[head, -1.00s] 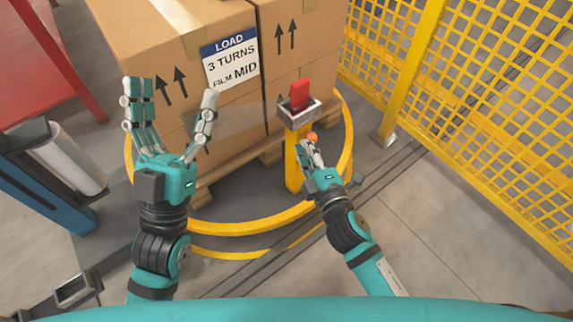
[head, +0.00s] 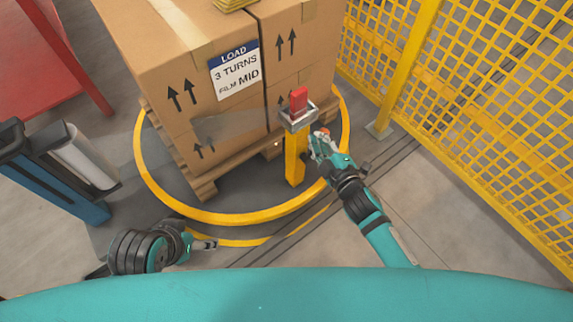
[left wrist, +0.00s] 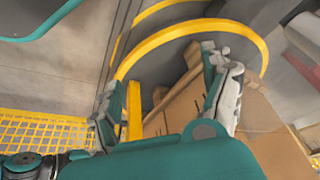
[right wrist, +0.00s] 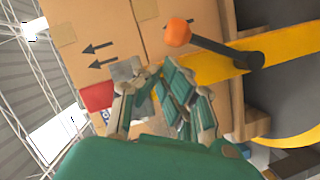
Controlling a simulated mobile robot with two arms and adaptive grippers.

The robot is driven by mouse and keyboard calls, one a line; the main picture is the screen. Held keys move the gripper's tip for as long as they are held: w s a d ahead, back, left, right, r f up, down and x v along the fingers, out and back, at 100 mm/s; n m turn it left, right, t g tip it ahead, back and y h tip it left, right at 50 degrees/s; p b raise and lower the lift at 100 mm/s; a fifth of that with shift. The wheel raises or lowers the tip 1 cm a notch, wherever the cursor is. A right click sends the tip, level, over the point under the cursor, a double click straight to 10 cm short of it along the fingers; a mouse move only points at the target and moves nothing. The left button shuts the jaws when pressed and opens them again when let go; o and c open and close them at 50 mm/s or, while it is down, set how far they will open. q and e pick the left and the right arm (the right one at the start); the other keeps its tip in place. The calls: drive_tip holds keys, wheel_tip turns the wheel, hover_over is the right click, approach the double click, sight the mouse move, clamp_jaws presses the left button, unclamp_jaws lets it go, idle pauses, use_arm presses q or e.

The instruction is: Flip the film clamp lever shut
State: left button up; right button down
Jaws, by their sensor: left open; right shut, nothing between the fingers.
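A black lever with an orange ball knob (right wrist: 178,32) is attached to the yellow post (right wrist: 210,68) in the right wrist view. Its knob also shows small in the head view (head: 325,131). A grey bracket with a red block (head: 299,98) tops the post. My right gripper (head: 318,143) is shut and empty, right of the post and close to the knob. In the right wrist view its fingertips (right wrist: 150,80) lie below-left of the knob; I cannot tell whether they touch. My left gripper (left wrist: 165,65) is open and empty, low at the left in the head view.
Stacked cartons (head: 200,60) stand on a wooden pallet (head: 203,188) inside a yellow ring (head: 232,218). A yellow mesh fence (head: 480,100) closes the right side. A blue mast with a white film roll (head: 92,155) stands left. The floor right of my right arm is clear.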

use_arm(q)
drive_tip(key=shift+f+g+p, duration=0.4)
drive_tip(key=shift+f+p, duration=0.45)
drive_tip(key=shift+p, duration=0.45)
use_arm(e)
drive_tip(key=shift+w+d+f+m+g, duration=0.2)
drive_tip(key=shift+w+d+m+g, duration=0.2)
drive_tip(key=shift+w+d+m, duration=0.35)
drive_tip(key=shift+s+d, duration=0.1)
drive_tip(key=shift+r, duration=0.1)
